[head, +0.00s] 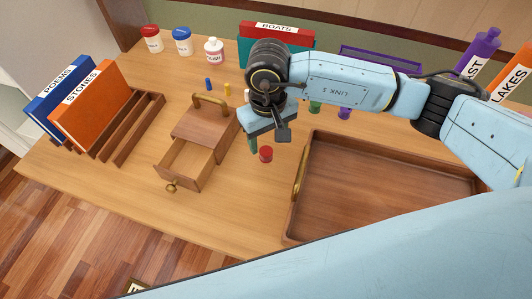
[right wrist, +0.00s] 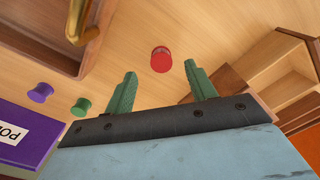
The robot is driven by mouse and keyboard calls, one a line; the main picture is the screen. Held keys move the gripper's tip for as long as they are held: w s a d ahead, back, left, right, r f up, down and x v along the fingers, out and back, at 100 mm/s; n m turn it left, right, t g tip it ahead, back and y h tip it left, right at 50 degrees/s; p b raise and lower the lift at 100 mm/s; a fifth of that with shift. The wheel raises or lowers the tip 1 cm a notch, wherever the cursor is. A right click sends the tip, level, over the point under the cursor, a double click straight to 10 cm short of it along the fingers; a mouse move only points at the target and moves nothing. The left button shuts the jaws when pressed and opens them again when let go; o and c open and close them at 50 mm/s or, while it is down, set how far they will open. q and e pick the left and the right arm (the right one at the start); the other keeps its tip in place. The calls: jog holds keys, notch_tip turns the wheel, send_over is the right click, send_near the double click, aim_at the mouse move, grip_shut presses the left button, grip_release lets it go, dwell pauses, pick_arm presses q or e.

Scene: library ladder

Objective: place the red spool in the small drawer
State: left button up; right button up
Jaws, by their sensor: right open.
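The red spool (head: 266,154) stands on the table between the small drawer chest and the large wooden tray. My right gripper (head: 267,141) is just above it, pointing down, with its fingers open. In the right wrist view the red spool (right wrist: 161,60) appears in line with the gap between the green fingertips (right wrist: 160,69), slightly beyond them, with nothing gripped. The small drawer (head: 187,164) is pulled out of its wooden chest (head: 205,126) and looks empty. Its round knob (head: 171,186) faces the front. My left gripper is out of view.
The wooden tray (head: 298,216) with a brass handle lies right of the spool. A slotted rack (head: 135,130) with books is at the left. Small blue (head: 208,84), yellow (head: 227,89), green (head: 315,107) and purple (head: 344,113) pieces stand farther back. Bare table lies in front.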

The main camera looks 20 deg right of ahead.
aim_at(266, 151)
jog(key=f, duration=0.4)
jog(key=shift+w+a+f, duration=0.1)
jog(key=shift+w+f, duration=0.15)
jog(key=shift+f, duration=0.35)
jog(key=c, duration=0.7)
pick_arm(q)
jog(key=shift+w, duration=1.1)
pick_arm(e)
jog(key=shift+r, duration=0.1)
jog(key=c, duration=0.5)
